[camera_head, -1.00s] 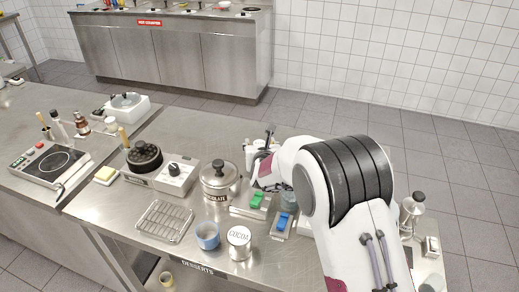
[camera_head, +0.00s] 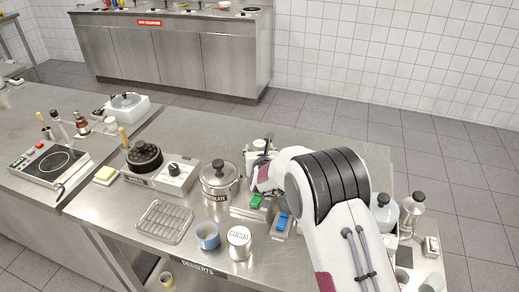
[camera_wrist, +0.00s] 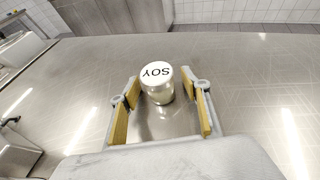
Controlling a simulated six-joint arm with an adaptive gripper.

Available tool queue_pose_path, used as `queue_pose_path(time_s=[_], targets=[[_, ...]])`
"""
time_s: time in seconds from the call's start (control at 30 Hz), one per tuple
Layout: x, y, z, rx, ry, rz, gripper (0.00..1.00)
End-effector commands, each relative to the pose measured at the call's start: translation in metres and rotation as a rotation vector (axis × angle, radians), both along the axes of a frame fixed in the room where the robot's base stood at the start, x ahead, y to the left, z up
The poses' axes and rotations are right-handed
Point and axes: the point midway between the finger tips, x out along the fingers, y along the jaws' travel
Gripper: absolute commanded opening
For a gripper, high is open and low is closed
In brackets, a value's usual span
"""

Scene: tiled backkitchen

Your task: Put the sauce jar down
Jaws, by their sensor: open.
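The sauce jar, a pale metallic jar with a white lid marked SOY (camera_wrist: 157,74), stands upright on the steel counter in the wrist view. My gripper (camera_wrist: 161,92) is open, with its yellow-padded fingers on either side of the jar and visible gaps to it. In the head view a white-lidded jar (camera_head: 258,145) shows at the far edge of the counter beside my gripper (camera_head: 267,149). My gripper and arm partly hide it there.
A lidded chocolate pot (camera_head: 219,180), green and blue-handled items (camera_head: 283,222), a cocoa tin (camera_head: 240,244), a blue cup (camera_head: 208,236) and a wire rack (camera_head: 164,222) stand nearer. Bottles (camera_head: 384,211) stand at right. Around the soy jar the counter (camera_wrist: 240,80) is clear.

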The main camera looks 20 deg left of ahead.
Motion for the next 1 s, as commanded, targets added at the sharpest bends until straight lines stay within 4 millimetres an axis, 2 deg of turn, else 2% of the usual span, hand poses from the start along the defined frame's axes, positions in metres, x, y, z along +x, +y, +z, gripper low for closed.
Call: queue_pose_path(time_s=[0.53,0.7,0.77,0.8,1.0], targets=[[0.0008,0.0002,-0.0001,0.0,0.0,0.0,0.47],[0.0008,0.0002,0.0,0.0,0.0,0.0,0.03],[0.0008,0.0002,0.0,0.0,0.0,0.0,0.03],[0.001,0.0003,0.0005,0.0,-0.001,0.0,0.0],[0.001,0.0003,0.0007,0.0,-0.001,0.0,0.0]])
